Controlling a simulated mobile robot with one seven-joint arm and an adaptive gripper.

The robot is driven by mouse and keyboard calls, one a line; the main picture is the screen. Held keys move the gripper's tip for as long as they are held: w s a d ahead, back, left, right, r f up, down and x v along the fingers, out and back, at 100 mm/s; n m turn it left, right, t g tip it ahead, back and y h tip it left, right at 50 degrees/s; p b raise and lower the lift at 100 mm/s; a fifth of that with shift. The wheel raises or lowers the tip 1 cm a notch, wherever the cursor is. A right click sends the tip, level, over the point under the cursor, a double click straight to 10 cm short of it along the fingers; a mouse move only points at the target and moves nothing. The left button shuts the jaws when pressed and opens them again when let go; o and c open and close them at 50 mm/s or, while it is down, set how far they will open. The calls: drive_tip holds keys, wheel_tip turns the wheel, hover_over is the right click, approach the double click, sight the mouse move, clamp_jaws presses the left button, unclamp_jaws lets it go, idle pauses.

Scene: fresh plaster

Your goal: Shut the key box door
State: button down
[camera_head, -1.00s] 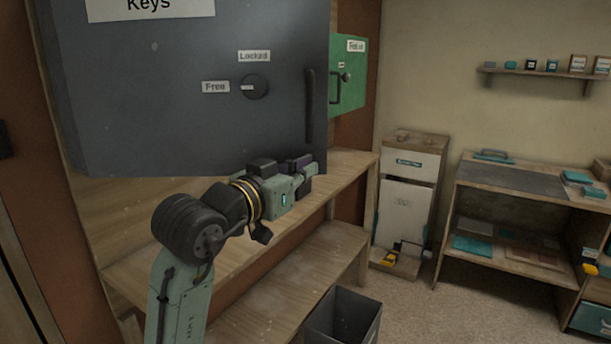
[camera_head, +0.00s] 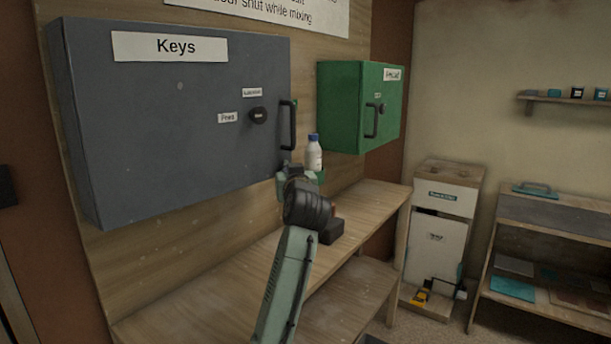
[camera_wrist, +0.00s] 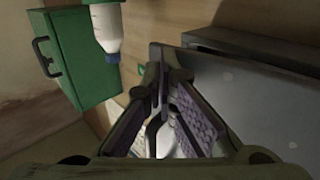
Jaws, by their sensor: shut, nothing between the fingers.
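The grey key box (camera_head: 180,150), labelled Keys, hangs on a wooden wall panel. Its door faces me in the head view, with a dark knob (camera_head: 258,115) and a black upright handle (camera_head: 288,125) near the right edge. My gripper (camera_head: 290,178) is at the door's lower right corner, below the handle, partly hidden by my wrist. In the wrist view its fingers (camera_wrist: 160,75) are shut and empty beside the edge of the grey door (camera_wrist: 260,100). Contact is unclear.
A white bottle with a blue cap (camera_head: 314,155) stands just right of my gripper. A green box (camera_head: 350,105) hangs farther right. A wooden bench (camera_head: 210,290) runs below. A white cabinet (camera_head: 437,240) and a shelf unit (camera_head: 545,220) stand at the right.

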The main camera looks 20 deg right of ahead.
sight(278, 169)
drive_tip(key=w, duration=0.1)
drive_tip(key=w+a+n+y, duration=0.1)
drive_tip(key=w, duration=0.1)
drive_tip(key=w+a+y, duration=0.1)
drive_tip(key=shift+w+a+r, duration=0.1)
drive_tip(key=shift+w+a, duration=0.05)
drive_tip(key=shift+w, duration=0.1)
drive_tip(key=shift+w+a+r+n+y, duration=0.1)
drive_tip(key=shift+w+a+n+y, duration=0.1)
drive_tip(key=shift+n+y, duration=0.1)
